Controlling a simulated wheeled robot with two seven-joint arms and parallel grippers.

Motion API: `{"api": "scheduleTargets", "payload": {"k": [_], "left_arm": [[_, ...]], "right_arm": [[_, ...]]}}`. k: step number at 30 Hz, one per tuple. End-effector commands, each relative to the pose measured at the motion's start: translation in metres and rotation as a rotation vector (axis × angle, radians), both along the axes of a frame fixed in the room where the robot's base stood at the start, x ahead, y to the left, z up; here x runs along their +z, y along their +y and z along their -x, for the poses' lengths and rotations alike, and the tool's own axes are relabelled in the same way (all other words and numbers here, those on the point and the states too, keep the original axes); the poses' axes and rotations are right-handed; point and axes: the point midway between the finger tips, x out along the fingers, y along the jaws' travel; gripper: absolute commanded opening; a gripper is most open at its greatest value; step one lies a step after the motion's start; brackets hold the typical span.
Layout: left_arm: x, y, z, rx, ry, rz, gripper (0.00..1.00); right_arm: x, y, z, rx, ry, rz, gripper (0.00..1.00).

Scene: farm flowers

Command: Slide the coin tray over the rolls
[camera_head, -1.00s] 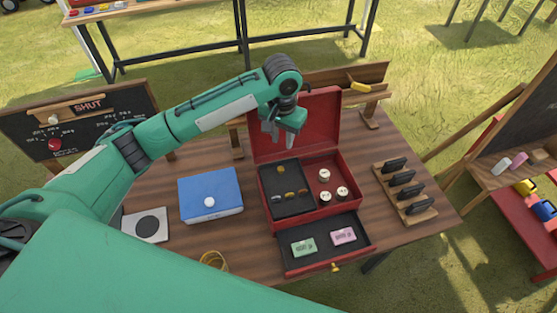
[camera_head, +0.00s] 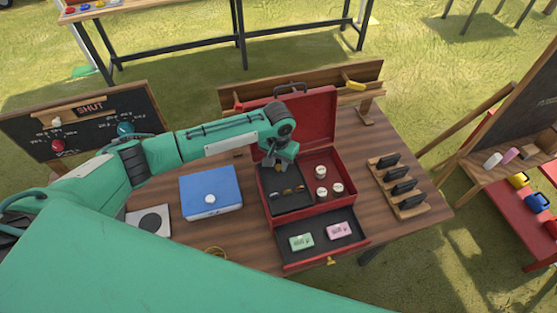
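The red cash box (camera_head: 309,212) stands on the wooden table with its lid up. The dark coin tray (camera_head: 290,206) fills the left side of the box, with several coins in it. White rolls (camera_head: 321,172) stand in the right compartment, uncovered. My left gripper (camera_head: 279,164) points down at the back of the coin tray, its fingers apart on either side of a small brownish spot there. Whether they touch the tray I cannot tell. My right gripper is not in view.
The box's front drawer (camera_head: 321,258) is out, holding a green bundle (camera_head: 302,242) and a pink one (camera_head: 340,231). A blue box (camera_head: 211,192) stands to the left and a wooden rack (camera_head: 411,206) to the right. The raised lid (camera_head: 316,118) stands close behind the gripper.

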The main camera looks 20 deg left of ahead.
Motion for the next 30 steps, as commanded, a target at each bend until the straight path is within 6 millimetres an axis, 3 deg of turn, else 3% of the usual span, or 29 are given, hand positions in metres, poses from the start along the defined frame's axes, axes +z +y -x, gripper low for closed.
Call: {"api": "scheduleTargets", "payload": {"k": [8, 9, 13, 20, 30], "left_arm": [[-0.003, 0.000, 0.000, 0.000, -0.001, 0.000, 0.28], [-0.003, 0.000, 0.000, 0.000, -0.001, 0.000, 0.26], [-0.002, 0.000, 0.000, 0.000, -0.001, 0.000, 0.01], [-0.002, -0.002, -0.002, 0.000, -0.001, 0.000, 0.00], [-0.003, -0.050, -0.035, 0.000, -0.003, 0.003, 0.00]], "right_arm": [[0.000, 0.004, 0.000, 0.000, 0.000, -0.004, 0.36], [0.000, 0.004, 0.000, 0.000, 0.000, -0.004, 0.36], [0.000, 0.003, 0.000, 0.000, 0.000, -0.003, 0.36], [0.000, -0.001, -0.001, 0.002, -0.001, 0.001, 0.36], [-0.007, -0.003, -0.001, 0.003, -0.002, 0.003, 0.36]]}}
